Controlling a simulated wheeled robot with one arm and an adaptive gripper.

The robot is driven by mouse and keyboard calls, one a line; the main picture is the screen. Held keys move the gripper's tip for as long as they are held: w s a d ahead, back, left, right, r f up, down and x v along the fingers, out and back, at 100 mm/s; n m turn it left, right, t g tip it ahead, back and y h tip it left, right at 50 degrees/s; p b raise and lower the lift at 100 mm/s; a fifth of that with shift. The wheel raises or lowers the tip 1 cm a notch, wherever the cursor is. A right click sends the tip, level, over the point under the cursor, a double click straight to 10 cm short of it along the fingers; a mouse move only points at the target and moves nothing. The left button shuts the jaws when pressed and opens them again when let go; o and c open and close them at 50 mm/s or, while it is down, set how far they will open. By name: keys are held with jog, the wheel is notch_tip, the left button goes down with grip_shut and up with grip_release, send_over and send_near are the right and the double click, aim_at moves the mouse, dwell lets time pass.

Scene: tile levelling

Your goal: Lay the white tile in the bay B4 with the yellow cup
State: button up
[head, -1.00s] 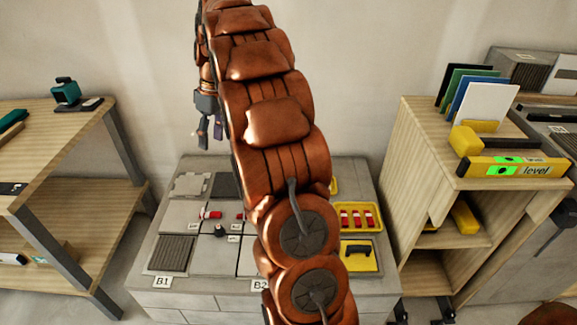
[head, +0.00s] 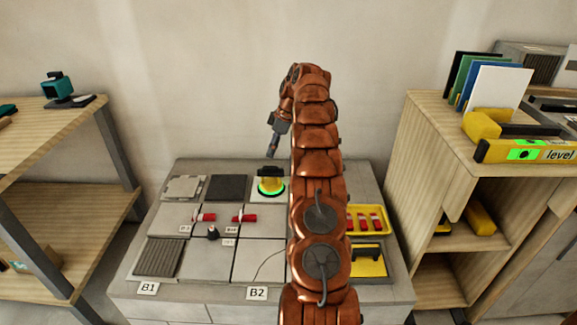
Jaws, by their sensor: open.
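The yellow cup (head: 270,174) stands upright in the head view, with a glowing green ring at its foot. It sits on a pale, whitish tile (head: 257,195) in the back row of the grey tiled bench (head: 374,180). Bay labels B1 (head: 147,289) and B2 (head: 257,293) show at the front edge; no B4 label is readable. My arm hides part of the bench's right side.
Red wedges (head: 204,217) and a small black knob (head: 212,232) stand on the tiles. A yellow tray (head: 382,219) lies at the right. A wooden cabinet holds a yellow level (head: 528,151) and upright panels, one white (head: 497,90). A wooden shelf (head: 75,215) stands left.

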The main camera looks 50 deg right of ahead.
jog(key=n+b, duration=0.1)
jog(key=b, duration=0.1)
send_near(281, 175)
notch_tip(281, 175, down, 2)
jog(key=w, duration=0.1)
jog(key=shift+w+b+x, duration=0.2)
jog(key=shift+b+x, duration=0.7)
jog(key=shift+x, duration=3.05)
jog(key=shift+d, duration=0.1)
grip_shut()
